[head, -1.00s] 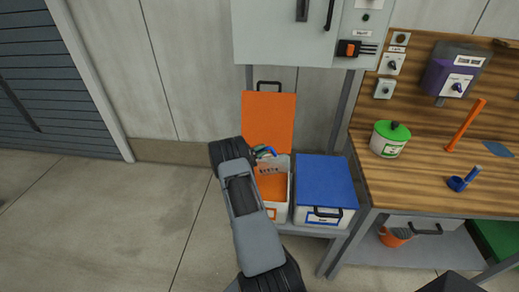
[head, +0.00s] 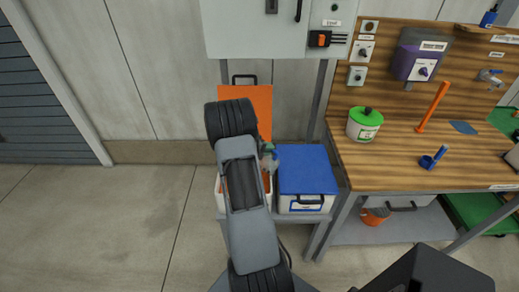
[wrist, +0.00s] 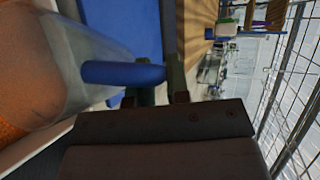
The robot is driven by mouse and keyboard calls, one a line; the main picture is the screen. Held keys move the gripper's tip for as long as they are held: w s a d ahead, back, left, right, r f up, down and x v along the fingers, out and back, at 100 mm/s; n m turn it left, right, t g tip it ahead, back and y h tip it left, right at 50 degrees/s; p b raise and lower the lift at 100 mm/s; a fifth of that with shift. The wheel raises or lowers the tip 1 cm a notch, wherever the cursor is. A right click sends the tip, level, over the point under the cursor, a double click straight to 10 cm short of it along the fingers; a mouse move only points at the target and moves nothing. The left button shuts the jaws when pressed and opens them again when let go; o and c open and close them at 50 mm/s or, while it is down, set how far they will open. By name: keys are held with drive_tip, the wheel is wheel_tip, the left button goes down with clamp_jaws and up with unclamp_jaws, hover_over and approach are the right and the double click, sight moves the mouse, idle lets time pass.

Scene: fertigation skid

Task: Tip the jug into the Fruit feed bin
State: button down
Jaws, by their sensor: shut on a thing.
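My gripper (wrist: 160,92) is shut on the blue handle (wrist: 115,73) of the jug. The jug's clear body (wrist: 88,40) fills the left of the wrist view, with orange material showing in or through it; I cannot tell which. In the head view the jug (head: 272,160) shows small beside my arm, over the right side of the open bin. The bin (head: 262,202) has a raised orange lid (head: 258,105) and is mostly hidden behind my arm. Its label is hidden, and the jug's exact tilt is unclear.
A white bin with a shut blue lid (head: 304,170) stands close on the right of the open bin. A grey cabinet (head: 235,30) hangs above. The wooden bench (head: 395,165) at right holds a green-lidded tub (head: 365,124). The floor at left is clear.

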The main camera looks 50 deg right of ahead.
sight(275, 156)
drive_tip(key=s+m+t+y+b, duration=0.1)
drive_tip(key=s+d+m+t, duration=0.1)
drive_tip(key=s+t, duration=0.1)
drive_tip(key=shift+s+f+y+b, duration=0.1)
drive_tip(key=shift+s+y+b, duration=0.1)
drive_tip(key=shift+y+b, duration=0.2)
drive_tip(key=shift+s+d+f+m+t+y+b, duration=0.1)
drive_tip(key=shift+s+f+m+t+y+b, duration=0.35)
drive_tip(key=shift+f+m+t+b, duration=0.45)
drive_tip(key=shift+s+f+t+y+b, duration=0.1)
drive_tip(key=shift+f+t+y+b, duration=0.25)
drive_tip(key=shift+t+b, duration=0.7)
drive_tip(key=f+t+b, duration=0.1)
drive_tip(key=b, duration=0.1)
drive_tip(key=f+m+t+b, duration=0.1)
drive_tip(key=b, duration=0.2)
drive_tip(key=shift+w+f+m, duration=0.2)
drive_tip(key=shift+f+m, duration=0.1)
drive_tip(key=shift+f, duration=0.1)
drive_tip(key=shift+w+r+y+p, duration=0.1)
drive_tip(key=shift+r+y+p, duration=0.25)
drive_tip(key=shift+r, duration=0.2)
drive_tip(key=shift+w+r+m+t+p, duration=0.3)
drive_tip(key=shift+r+t+p, duration=0.05)
drive_tip(key=shift+r+t, duration=0.4)
